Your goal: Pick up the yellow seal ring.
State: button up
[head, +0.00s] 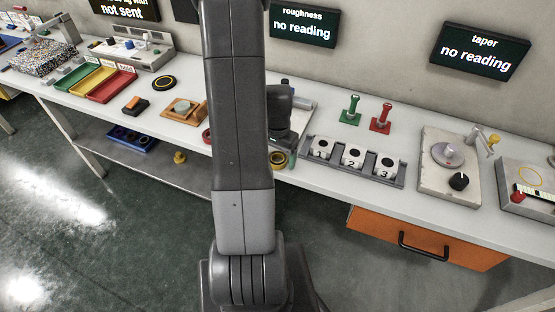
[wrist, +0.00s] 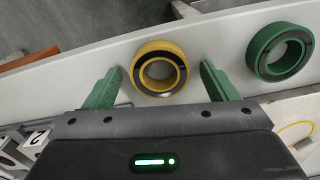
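The yellow seal ring (wrist: 139,66) lies flat on the pale bench in the wrist view, with dark marks on its upper face. My gripper (wrist: 160,88) is open, with one green finger on each side of the ring. A gap shows between the ring and each finger, and nothing is held. In the head view, the yellow ring (head: 272,160) is near the bench's front edge, just right of my arm. My gripper (head: 289,158) is beside it there, largely hidden by my arm.
A green ring (wrist: 256,53) lies right of the yellow one in the wrist view. A red ring (head: 206,136) shows partly behind my arm. A numbered block rack (head: 350,172) stands close on the right. The bench's front edge (head: 330,190) is near the yellow ring.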

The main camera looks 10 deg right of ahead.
jog(key=c, duration=1)
jog(key=shift+o, duration=0.2)
jog(key=shift+r, duration=0.1)
